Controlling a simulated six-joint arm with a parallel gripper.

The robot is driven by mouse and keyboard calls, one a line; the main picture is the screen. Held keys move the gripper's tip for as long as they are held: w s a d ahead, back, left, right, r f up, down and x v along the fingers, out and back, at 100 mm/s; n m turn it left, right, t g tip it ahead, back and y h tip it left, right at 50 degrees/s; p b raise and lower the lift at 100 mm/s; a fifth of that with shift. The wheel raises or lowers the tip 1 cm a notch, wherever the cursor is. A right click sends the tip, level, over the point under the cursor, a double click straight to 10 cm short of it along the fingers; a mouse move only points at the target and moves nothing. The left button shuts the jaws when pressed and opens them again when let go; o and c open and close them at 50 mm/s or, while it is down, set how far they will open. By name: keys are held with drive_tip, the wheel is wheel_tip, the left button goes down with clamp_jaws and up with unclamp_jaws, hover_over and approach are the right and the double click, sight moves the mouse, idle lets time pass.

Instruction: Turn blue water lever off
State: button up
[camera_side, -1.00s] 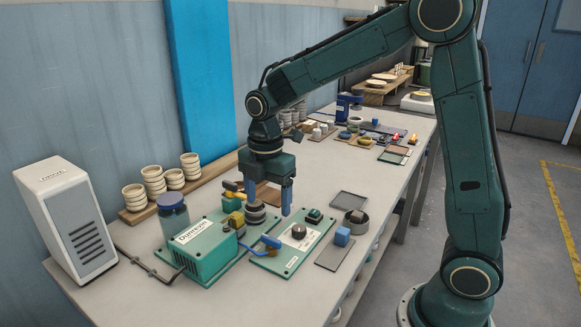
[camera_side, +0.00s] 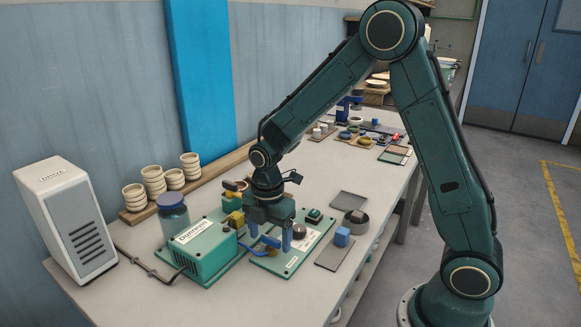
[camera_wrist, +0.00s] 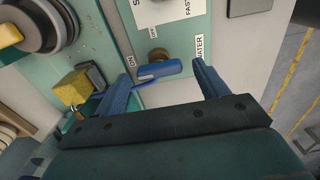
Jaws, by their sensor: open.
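The blue water lever (camera_wrist: 158,70) shows in the wrist view, with its handle crosswise beside a brass fitting and between the labels "ON" and "WATER". It also shows in the side view (camera_side: 271,241) at the near edge of the green panel, partly behind my fingers. My gripper (camera_wrist: 163,72) is open, with its two blue fingers on either side of the handle. The handle is closer to the left finger in the wrist view; I cannot tell whether they touch. In the side view my gripper (camera_side: 270,240) points down, low over the panel.
The green machine box (camera_side: 205,250) stands left of my gripper, with a yellow block (camera_wrist: 73,87) close to the left finger. A blue-lidded jar (camera_side: 173,216) stands farther left. A blue cube (camera_side: 342,236) lies on a dark mat to the right.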

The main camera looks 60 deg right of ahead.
drive_tip(key=c, duration=1)
drive_tip(key=shift+m, duration=0.4)
drive_tip(key=m, duration=0.3)
drive_tip(key=shift+w, duration=0.1)
drive_tip(key=m, duration=0.9)
drive_tip(key=shift+w+d+m, duration=0.1)
drive_tip(key=shift+m, duration=0.2)
drive_tip(key=m, duration=0.4)
drive_tip(key=shift+d+r+m, duration=0.1)
drive_tip(key=shift+m, duration=0.2)
